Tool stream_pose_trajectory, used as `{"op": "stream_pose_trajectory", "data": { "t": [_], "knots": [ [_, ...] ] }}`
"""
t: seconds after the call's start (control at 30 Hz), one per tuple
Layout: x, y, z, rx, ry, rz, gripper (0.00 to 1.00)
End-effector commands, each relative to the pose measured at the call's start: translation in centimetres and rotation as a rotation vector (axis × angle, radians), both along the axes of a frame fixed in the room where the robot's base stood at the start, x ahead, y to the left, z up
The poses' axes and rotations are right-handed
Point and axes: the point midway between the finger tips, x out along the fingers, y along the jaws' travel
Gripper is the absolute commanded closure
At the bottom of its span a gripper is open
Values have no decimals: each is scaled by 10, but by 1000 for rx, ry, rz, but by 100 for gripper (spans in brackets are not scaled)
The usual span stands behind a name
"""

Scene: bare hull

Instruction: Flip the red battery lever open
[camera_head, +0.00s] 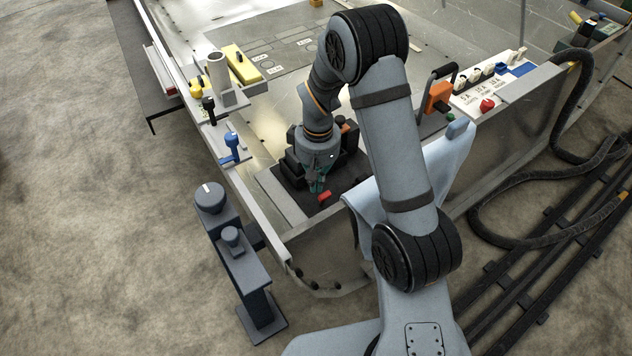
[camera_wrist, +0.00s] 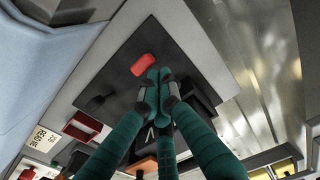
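A small red handle, which looks like the red battery lever (camera_head: 324,198), is at the front part of a dark plate (camera_head: 331,185) on the hull floor. In the wrist view the red lever (camera_wrist: 147,65) lies just beyond my fingertips. My gripper (camera_head: 317,186) points down beside it, with its teal fingers drawn together at the tips. In the wrist view my gripper (camera_wrist: 158,84) shows nothing between the tips. I cannot tell whether the tips touch the lever. The lever's hinge is not clear.
Dark blocks stand on the plate behind my gripper. A pale blue cloth (camera_head: 450,165) hangs over the hull edge to the right. A switch panel with a red knob (camera_head: 487,105) and an orange block (camera_head: 437,96) are farther right. A blue-handled valve (camera_head: 232,146) is on the left rim.

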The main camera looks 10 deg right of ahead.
Motion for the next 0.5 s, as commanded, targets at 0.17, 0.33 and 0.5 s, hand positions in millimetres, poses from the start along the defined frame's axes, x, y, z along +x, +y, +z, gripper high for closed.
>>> {"op": "stream_pose_trajectory", "data": {
  "t": [0.17, 0.33, 0.5],
  "knots": [
    [0, 0, 11, 0, -1, 1, 100],
    [0, 0, 13, 0, -1, 1, 100],
    [0, 0, 12, 0, -1, 1, 100]
  ]
}}
